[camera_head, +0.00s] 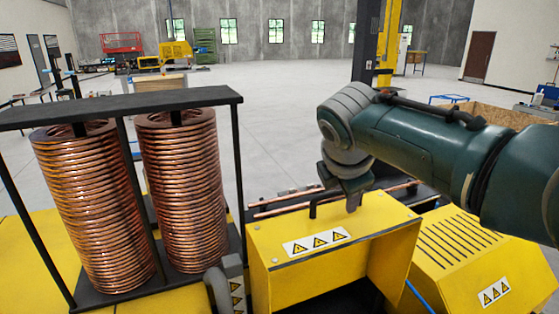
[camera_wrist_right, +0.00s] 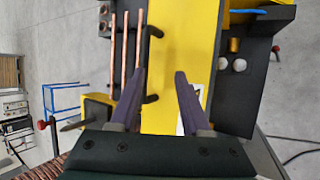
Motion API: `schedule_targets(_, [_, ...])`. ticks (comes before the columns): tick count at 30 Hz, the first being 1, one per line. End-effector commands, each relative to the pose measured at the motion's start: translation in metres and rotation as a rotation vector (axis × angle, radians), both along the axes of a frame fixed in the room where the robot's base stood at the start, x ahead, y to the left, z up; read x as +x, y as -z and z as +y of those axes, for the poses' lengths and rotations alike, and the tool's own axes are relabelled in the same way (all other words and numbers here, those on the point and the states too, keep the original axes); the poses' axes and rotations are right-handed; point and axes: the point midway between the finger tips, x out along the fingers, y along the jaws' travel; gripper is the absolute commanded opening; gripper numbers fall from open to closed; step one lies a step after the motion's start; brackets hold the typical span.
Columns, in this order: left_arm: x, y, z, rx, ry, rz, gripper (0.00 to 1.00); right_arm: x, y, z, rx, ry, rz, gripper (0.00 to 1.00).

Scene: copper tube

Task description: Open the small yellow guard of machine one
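The small yellow guard (camera_head: 292,262) is at the lower middle of the head view, with warning triangles on its sloped top and a dark gap below its front edge. Its black handle (camera_head: 314,209) stands on the top near the back edge. In the right wrist view the guard (camera_wrist_right: 170,40) lies under the fingers and the handle (camera_wrist_right: 153,98) shows close to the left finger. My right gripper (camera_head: 340,192) is just above the handle; its fingers (camera_wrist_right: 160,76) are apart with nothing clamped. Whether a finger touches the handle cannot be told. My left gripper is out of view.
Two copper coils (camera_head: 185,190) stand in a black frame (camera_head: 120,104) to the left. A slotted yellow cover (camera_head: 455,245) is to the right. Copper tubes (camera_head: 285,204) run behind the guard. Open floor (camera_head: 270,110) lies beyond.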

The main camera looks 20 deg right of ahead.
Motion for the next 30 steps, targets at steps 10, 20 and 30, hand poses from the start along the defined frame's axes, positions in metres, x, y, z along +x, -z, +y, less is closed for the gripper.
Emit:
schedule_targets(10, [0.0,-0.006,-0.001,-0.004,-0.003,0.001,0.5,-0.02,-0.035,0.015,0.0,0.0,-0.003,0.47])
schedule_targets(20, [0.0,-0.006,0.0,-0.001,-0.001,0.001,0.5,-0.027,-0.044,0.019,0.0,0.0,-0.001,0.47])
schedule_targets(30, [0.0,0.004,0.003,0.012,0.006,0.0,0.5,-0.022,-0.047,0.007,0.034,0.09,-0.035,0.27])
